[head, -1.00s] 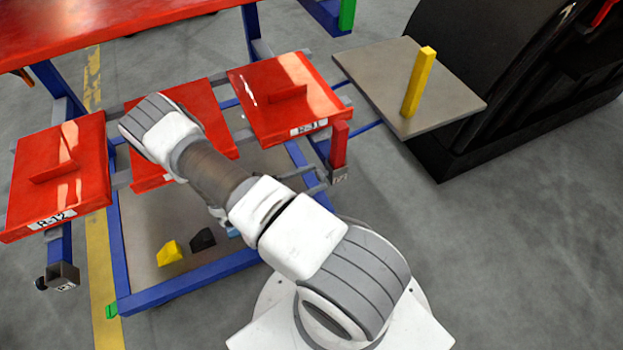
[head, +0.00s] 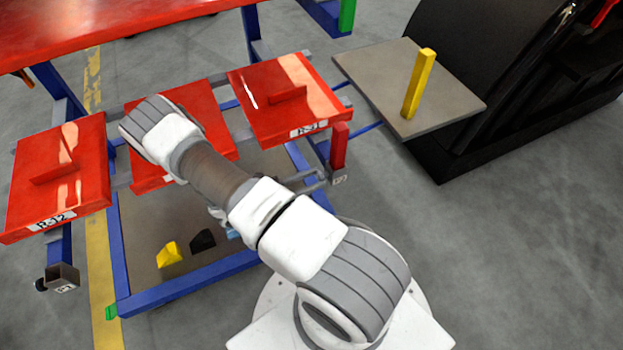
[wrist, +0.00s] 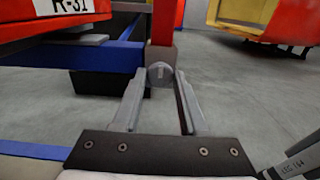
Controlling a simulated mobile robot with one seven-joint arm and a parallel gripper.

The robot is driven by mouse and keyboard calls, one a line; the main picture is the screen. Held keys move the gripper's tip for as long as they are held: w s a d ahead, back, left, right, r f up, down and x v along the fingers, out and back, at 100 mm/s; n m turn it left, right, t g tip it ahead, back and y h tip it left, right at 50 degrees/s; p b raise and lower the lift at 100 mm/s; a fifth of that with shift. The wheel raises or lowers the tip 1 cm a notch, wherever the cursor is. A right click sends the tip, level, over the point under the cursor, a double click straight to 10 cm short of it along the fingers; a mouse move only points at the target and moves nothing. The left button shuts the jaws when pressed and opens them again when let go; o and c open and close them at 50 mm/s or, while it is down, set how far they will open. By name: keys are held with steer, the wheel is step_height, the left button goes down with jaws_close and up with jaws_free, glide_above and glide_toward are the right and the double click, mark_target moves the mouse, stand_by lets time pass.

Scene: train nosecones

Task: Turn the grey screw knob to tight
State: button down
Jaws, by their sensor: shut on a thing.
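The grey screw knob (wrist: 160,74) shows at the centre of the wrist view, a round end with a pale mark on its face. It sits at the lower part of a red post (wrist: 162,22). My gripper (wrist: 160,88) has its two grey fingers on either side of the knob, shut on it. In the head view the red post (head: 339,145) stands at the right end of the frame, beside the R-31 tray. My arm hides much of the area left of it, and the knob is not clear there.
The red R-31 tray (head: 285,95) is just left of the post, with a blue bar (wrist: 110,55) below it. A grey board (head: 440,95) bearing a yellow block (head: 418,85) lies to the right. Open floor (head: 520,240) is at the right front.

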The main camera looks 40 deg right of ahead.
steer(key=shift+m+b, duration=1.9)
steer(key=shift+m, duration=16)
steer(key=shift+c, duration=2.3)
jaws_free()
